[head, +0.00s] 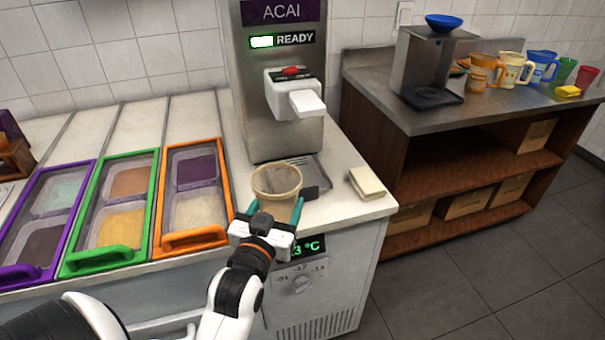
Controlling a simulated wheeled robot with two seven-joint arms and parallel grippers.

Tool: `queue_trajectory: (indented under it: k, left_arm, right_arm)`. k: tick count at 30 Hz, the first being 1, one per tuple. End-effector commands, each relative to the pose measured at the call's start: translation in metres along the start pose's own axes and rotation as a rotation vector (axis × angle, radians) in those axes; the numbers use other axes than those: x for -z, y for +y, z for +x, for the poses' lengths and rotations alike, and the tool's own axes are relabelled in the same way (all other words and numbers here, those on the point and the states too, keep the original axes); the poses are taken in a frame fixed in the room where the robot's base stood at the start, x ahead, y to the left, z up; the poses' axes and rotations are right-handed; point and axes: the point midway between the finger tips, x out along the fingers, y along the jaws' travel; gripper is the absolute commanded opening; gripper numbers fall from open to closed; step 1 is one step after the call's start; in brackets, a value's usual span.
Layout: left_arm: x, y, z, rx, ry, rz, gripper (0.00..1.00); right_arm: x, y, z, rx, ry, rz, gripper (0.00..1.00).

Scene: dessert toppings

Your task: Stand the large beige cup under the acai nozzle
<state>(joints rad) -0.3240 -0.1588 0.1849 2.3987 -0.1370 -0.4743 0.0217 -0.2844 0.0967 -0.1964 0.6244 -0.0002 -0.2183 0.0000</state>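The large beige cup (276,183) is upright and open at the top, at the front of the acai machine (245,90). My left gripper (276,212) has one teal finger on each side of the cup and appears shut on it. The white nozzle (307,103) juts from the machine above and behind the cup, a little to its right. The metal drip tray (308,168) lies below the nozzle, partly hidden by the cup. I cannot tell whether the cup's base touches the counter. My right gripper is not in view.
A pale block (367,183) lies on the counter to the right of the cup. Topping bins with purple, green and orange (195,240) frames sit to the left. A side table (390,100) holds a dispenser (425,65) and several cups at the right.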

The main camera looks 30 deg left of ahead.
Motion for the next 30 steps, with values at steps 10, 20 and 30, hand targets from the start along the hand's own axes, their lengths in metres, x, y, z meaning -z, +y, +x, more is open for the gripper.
queue_trajectory:
  k: [10,20,30]
  left_arm:
    - [-0.009,0.015,0.071,-0.041,0.0,-0.011,0.44]
    - [-0.007,0.018,0.157,-0.039,0.001,-0.012,0.44]
    - [0.005,0.019,0.186,-0.039,0.006,-0.012,0.44]
  right_arm:
    - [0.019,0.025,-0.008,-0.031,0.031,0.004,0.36]
    - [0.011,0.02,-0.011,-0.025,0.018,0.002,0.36]
    - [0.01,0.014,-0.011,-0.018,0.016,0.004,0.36]
